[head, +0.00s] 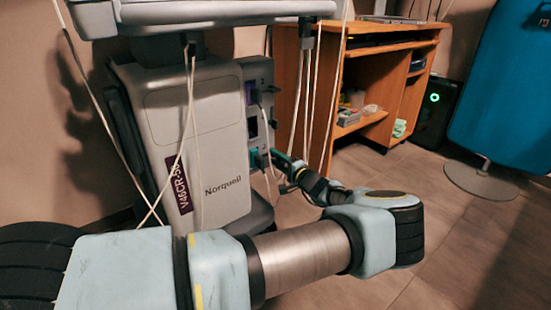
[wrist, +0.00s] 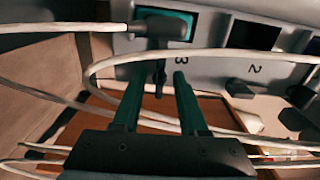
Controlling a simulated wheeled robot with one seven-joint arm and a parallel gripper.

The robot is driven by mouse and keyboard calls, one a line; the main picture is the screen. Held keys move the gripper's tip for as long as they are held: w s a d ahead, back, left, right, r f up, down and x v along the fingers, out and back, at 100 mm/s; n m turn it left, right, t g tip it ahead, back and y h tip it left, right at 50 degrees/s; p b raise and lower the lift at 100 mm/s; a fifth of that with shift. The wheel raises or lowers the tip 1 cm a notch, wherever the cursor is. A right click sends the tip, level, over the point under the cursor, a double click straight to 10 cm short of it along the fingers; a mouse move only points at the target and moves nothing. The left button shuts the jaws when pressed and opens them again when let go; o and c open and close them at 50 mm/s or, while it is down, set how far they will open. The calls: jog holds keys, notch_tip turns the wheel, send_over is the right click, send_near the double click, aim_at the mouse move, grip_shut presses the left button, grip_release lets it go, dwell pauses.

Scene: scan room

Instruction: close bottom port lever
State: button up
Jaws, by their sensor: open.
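The grey scanner cart (head: 205,140) has a column of ports on its right side panel. The bottom port (head: 257,161) shows teal in the head view. In the wrist view, the port marked 3 has a teal face (wrist: 188,20) with a dark plug (wrist: 165,27) and white cable in it. A small dark lever (wrist: 160,73) hangs below that plug. My gripper (wrist: 159,76) is open, with one green finger on each side of the lever. I cannot tell whether either finger touches it. In the head view my gripper (head: 277,159) is at the bottom port, partly hidden.
The port marked 2 (wrist: 253,35) is dark, with a dark lever (wrist: 243,89) below it. Loose white cables (wrist: 220,54) cross around my fingers. A wooden desk (head: 385,80) stands behind the cart.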

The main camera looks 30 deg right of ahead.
jog(key=s+d+p, duration=0.2)
jog(key=s, duration=0.8)
